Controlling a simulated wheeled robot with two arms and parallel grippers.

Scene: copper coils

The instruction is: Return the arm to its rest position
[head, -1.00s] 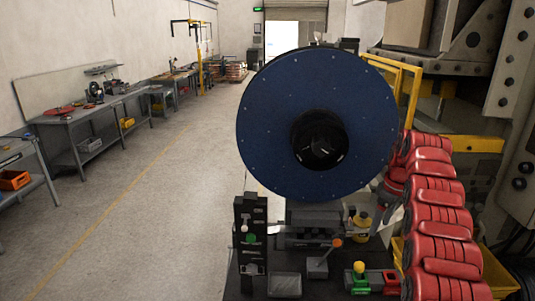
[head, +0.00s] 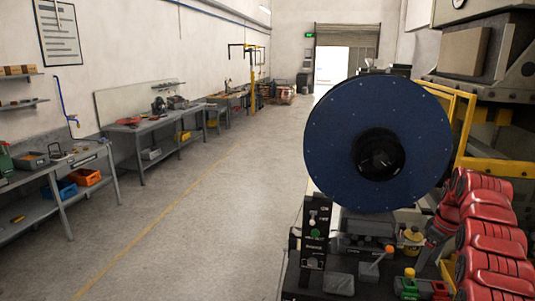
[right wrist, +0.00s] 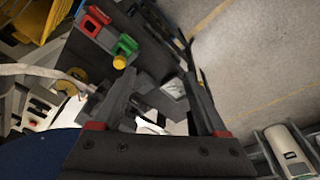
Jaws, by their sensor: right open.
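My right gripper (right wrist: 160,82) shows in the right wrist view with its two dark fingers apart and nothing between them. It is above the dark bench top with the coloured fittings. A large blue disc (head: 335,130) with a black hub stands upright at the right of the head view. A blue edge (right wrist: 30,158) shows at the lower left of the wrist view, close beside my gripper. In the head view I cannot make out the right fingertips clearly. My left gripper is not in view.
A black control post (head: 314,240) stands before the disc. A yellow-knobbed green fitting (head: 410,285) is on the bench. Grey workbenches (head: 150,135) run along the left wall. The floor (head: 215,210) between is clear.

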